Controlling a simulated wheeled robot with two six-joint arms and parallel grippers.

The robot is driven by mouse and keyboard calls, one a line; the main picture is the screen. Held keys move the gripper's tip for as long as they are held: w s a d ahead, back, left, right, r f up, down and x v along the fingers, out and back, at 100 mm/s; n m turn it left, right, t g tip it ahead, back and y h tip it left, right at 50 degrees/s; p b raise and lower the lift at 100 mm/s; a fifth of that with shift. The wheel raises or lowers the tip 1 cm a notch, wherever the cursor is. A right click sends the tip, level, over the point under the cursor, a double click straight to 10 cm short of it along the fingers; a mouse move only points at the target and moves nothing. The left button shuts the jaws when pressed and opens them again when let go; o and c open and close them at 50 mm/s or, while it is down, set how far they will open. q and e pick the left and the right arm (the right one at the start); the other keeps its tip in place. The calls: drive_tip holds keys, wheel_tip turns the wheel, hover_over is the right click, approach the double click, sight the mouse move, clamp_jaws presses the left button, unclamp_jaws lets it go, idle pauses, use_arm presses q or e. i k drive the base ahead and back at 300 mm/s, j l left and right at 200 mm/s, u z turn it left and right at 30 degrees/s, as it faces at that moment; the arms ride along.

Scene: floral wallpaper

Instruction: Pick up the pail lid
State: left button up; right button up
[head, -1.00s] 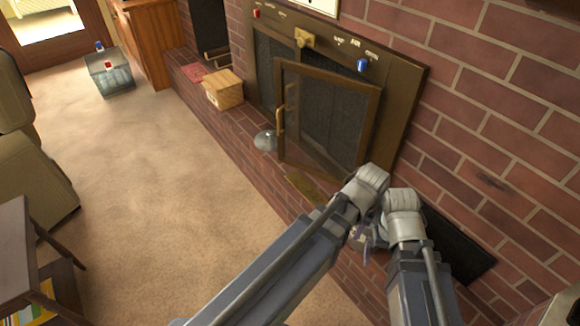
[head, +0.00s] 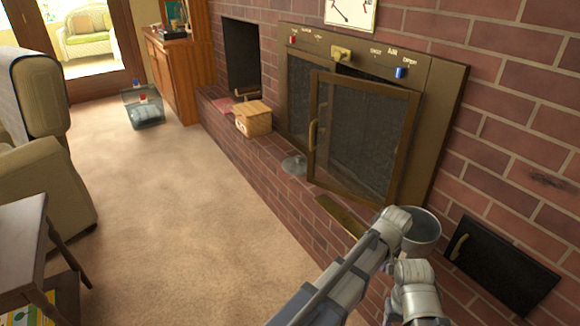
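A small grey, shiny, rounded thing (head: 293,163) lies on the brick hearth left of the open fireplace door; it may be the pail lid, but it is too small to be sure. A grey metal pail (head: 422,232) stands at the right, partly hidden by my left arm. My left gripper (head: 396,226) is in front of the pail, at the end of the arm. My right gripper (head: 412,292) is just below it, near the bottom edge. The fingers of both are hidden or too small to read. Neither gripper is near the rounded thing.
The fireplace door (head: 362,137) stands open over the hearth. A wooden box (head: 254,119) sits further along the hearth. A black panel (head: 502,265) is set low at the right. A small table (head: 22,235) and armchair (head: 45,170) stand left. The carpet between is clear.

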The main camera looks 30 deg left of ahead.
sight(296, 165)
drive_tip(key=i+j+u, duration=0.15)
drive_tip(key=j+u, duration=0.25)
drive_tip(key=i+j+u, duration=0.15)
drive_tip(key=u, duration=0.25)
drive_tip(key=i+j+u, duration=0.15)
drive_tip(key=u, duration=0.25)
drive_tip(key=i+j+u, duration=0.1)
drive_tip(key=i+u, duration=0.5)
drive_tip(key=i+z, duration=0.25)
drive_tip(key=i+j+z, duration=0.25)
drive_tip(key=i, duration=0.15)
drive_tip(key=i+z, duration=0.2)
drive_tip(key=z, duration=0.25)
drive_tip(key=i+j+z, duration=0.1)
drive_tip(key=z, duration=0.35)
drive_tip(key=i+j+z, duration=0.2)
drive_tip(key=z, duration=0.25)
drive_tip(key=i+j+z, duration=0.4)
